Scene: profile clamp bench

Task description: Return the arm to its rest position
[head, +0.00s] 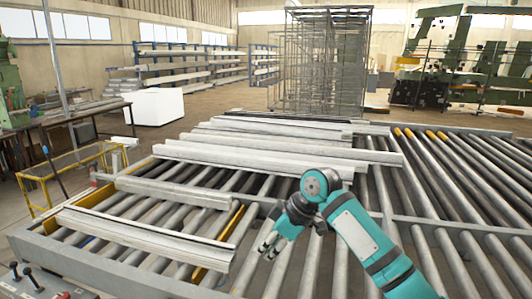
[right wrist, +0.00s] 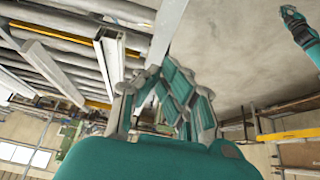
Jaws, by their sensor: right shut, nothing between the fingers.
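My right arm enters the head view from the lower right. Its gripper (head: 268,240) hangs over the rollers, right of the front profile, with its fingers pointing down to the left. In the right wrist view the gripper (right wrist: 165,88) is shut and holds nothing. A long grey profile (head: 145,240) lies across the front left of the roller bench, and a shorter one (head: 172,190) lies behind it. A long profile (head: 250,162) and several others lie farther back. My left gripper is not visible in the head view.
The roller bench (head: 455,230) has bare rollers on the right. A control panel with levers (head: 35,280) is at the lower left. A yellow frame (head: 75,170) stands left of the bench. A white block (head: 155,106), wire racks (head: 320,65) and green machines (head: 440,60) stand behind.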

